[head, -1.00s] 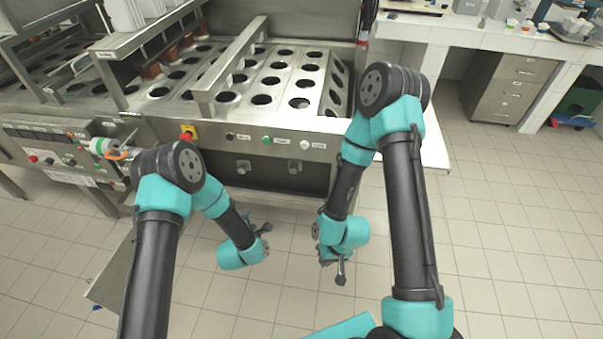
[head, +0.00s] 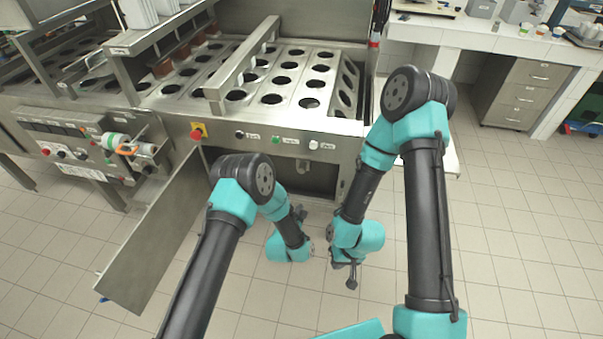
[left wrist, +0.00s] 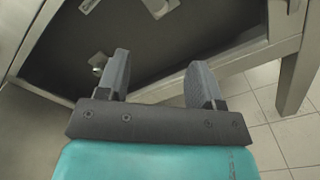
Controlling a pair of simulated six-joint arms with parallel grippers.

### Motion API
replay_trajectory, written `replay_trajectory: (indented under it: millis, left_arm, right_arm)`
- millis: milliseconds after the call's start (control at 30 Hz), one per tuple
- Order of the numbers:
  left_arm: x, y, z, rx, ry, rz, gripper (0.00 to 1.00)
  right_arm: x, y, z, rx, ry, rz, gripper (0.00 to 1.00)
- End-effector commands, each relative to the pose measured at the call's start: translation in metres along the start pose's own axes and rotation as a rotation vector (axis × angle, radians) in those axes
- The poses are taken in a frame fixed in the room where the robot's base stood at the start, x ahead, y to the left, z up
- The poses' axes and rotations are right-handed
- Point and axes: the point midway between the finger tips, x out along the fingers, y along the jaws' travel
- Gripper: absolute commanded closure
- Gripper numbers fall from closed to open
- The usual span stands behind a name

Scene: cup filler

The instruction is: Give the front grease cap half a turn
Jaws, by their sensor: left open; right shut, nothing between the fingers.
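The low compartment (left wrist: 190,35) of the steel machine is dark inside and fills the upper part of the left wrist view. A small pale metal fitting (left wrist: 97,61) shows just left of my left gripper's left finger; I cannot tell whether it is the front grease cap. A pale plate-like part (left wrist: 160,6) is cut off by the top edge. My left gripper (left wrist: 157,70) is open and empty, its fingers pointing into the opening. In the head view my left gripper (head: 301,213) is small beside the machine's lower front. My right gripper (head: 351,277) is shut and empty above the floor.
A steel door panel (head: 150,235) stands open left of my left arm. A steel leg (left wrist: 298,75) stands right of the opening. Tiled floor (head: 520,240) at right is clear.

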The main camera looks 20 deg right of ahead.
Motion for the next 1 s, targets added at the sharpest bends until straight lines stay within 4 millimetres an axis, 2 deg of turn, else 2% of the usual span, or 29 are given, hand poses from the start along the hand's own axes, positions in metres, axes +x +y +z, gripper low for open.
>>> replay_trajectory:
  millis: [500, 1000]
  left_arm:
    - [0.077, 0.001, 0.000, 0.001, -0.002, 0.003, 0.40]
    - [0.145, 0.001, 0.000, 0.001, -0.001, 0.003, 0.40]
  right_arm:
    - [0.000, 0.000, 0.000, 0.000, 0.000, 0.000, 1.00]
    - [0.000, 0.000, 0.000, 0.000, 0.000, 0.000, 1.00]
